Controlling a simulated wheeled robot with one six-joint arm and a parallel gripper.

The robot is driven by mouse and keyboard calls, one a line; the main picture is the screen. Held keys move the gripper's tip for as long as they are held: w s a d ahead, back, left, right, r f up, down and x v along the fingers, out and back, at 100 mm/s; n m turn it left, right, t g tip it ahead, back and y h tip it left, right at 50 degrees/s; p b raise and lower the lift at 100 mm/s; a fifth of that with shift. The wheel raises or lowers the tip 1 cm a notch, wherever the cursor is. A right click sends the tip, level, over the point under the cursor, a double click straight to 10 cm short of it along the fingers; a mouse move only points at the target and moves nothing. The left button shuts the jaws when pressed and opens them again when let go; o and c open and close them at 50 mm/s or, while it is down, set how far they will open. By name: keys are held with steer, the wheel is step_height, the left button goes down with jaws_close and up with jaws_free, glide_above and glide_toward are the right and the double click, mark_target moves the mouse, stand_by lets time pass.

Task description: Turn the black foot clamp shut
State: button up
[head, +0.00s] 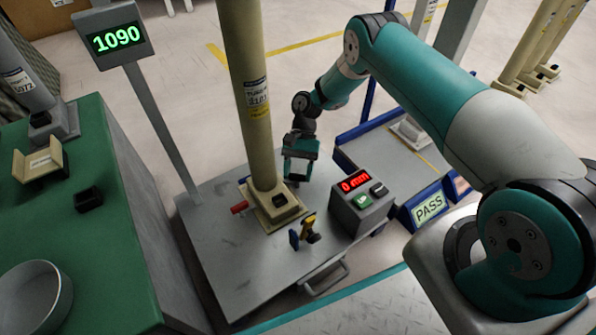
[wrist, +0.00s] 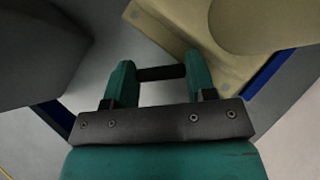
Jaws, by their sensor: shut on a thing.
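In the wrist view my gripper (wrist: 160,82) has its two teal fingers closed on the ends of a short black bar, the black foot clamp (wrist: 160,73). The bar lies across the gap between the fingers, beside the cream foot plate (wrist: 185,55). In the head view my gripper (head: 298,176) is low at the back right of the cream column (head: 251,90) and its foot plate (head: 262,218). The clamp is mostly hidden by the gripper there. I cannot tell how far the clamp is turned.
A red handle (head: 239,207) sits left of the foot plate. A grey box (head: 360,203) reading 0 mm stands close to its right. A yellow-and-black item (head: 309,230) and a blue piece (head: 294,240) are in front. A display post reading 1090 (head: 117,38) stands left.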

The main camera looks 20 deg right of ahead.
steer(key=o, duration=0.9)
steer(key=shift+o, duration=0.2)
steer(key=m+t+y, duration=0.1)
steer(key=m, duration=0.1)
steer(key=m+t+y, duration=0.1)
steer(key=m, duration=0.1)
steer(key=shift+s+d+m+t+p, duration=0.15)
steer(key=shift+m+t+p, duration=0.15)
steer(key=shift+p, duration=0.05)
steer(key=m+t+y, duration=0.1)
steer(key=m, duration=0.1)
steer(key=m+t+b, duration=0.1)
steer(key=m+t, duration=0.1)
steer(key=shift+s+f+y+b, duration=0.1)
steer(key=shift+f+y+b, duration=0.05)
steer(key=shift+y+b, duration=0.2)
steer(key=p+v, duration=1)
steer(key=v, duration=0.8)
steer(key=a+r+n+p, duration=0.1)
steer(key=r+p, duration=0.2)
steer(key=r, duration=0.4)
steer(key=a+r+n+h+p, duration=0.1)
steer(key=r+p, duration=0.3)
steer(key=r, duration=0.4)
steer(key=a+r+n+p, duration=0.2)
steer(key=a+r+p, duration=0.1)
steer(key=r, duration=0.4)
steer(key=shift+a+r+n+p, duration=0.25)
steer(key=shift+n+p, duration=0.05)
steer(key=shift+p, duration=0.05)
